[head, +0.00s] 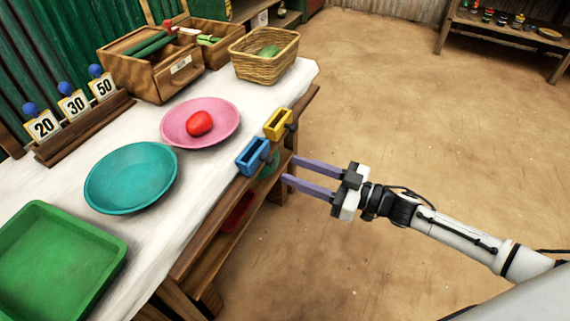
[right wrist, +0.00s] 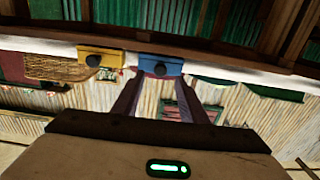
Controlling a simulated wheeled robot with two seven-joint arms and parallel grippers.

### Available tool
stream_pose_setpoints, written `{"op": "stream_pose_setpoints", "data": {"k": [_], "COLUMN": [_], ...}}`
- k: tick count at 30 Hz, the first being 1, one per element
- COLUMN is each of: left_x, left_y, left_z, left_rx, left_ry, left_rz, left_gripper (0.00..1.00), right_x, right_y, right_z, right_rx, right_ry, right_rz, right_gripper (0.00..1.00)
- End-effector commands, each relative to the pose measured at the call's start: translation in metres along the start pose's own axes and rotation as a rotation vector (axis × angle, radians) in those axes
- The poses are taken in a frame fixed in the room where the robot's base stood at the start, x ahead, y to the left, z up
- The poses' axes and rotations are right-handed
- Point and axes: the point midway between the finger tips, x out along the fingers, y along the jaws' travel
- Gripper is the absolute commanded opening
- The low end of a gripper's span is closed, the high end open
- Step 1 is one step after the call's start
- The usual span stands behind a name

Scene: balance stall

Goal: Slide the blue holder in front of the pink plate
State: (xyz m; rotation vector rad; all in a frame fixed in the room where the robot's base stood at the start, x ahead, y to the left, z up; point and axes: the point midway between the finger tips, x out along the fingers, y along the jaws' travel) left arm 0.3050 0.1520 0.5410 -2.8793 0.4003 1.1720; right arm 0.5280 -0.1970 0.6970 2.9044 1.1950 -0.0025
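The blue holder (head: 252,157) sits on the table's front edge, between the teal plate and the pink plate and nearer the robot than the yellow holder. The pink plate (head: 222,110) lies behind the two holders with a red round item (head: 199,123) on it. My right gripper (head: 290,170) is open and empty off the table's front edge, its two purple fingers pointing at the table near the blue holder, apart from it. In the right wrist view, the blue holder (right wrist: 161,66) with its dark knob shows beyond and between the fingertips. My left gripper is not in view.
A yellow holder (head: 277,123) sits on the same edge, farther along. A teal plate (head: 131,178) and a green tray (head: 60,262) lie at left. A wicker basket (head: 264,55), wooden boxes and number cards stand at the back. The floor right of the table is clear.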

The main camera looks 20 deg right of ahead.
Motion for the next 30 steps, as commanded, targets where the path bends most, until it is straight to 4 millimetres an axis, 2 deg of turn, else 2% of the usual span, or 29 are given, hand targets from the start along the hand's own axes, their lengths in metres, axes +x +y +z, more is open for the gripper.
{"op": "stream_pose_setpoints", "data": {"k": [1, 4, 10, 27, 30], "left_x": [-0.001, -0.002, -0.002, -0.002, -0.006], "left_y": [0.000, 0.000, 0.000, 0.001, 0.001], "left_z": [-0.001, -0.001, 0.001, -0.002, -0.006], "left_rx": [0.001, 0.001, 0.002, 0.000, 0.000], "left_ry": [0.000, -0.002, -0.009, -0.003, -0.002], "left_rz": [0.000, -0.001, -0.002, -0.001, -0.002], "left_gripper": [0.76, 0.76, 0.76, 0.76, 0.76], "right_x": [-0.012, -0.030, -0.052, -0.055, -0.052], "right_y": [-0.001, 0.000, 0.000, 0.000, -0.008], "right_z": [0.000, 0.000, 0.000, 0.000, 0.002], "right_rx": [0.001, 0.001, 0.000, 0.000, 0.013], "right_ry": [-0.004, -0.004, -0.001, 0.001, -0.005], "right_rz": [-0.001, 0.000, -0.001, 0.001, 0.028], "right_gripper": [0.39, 0.39, 0.39, 0.39, 0.39]}}
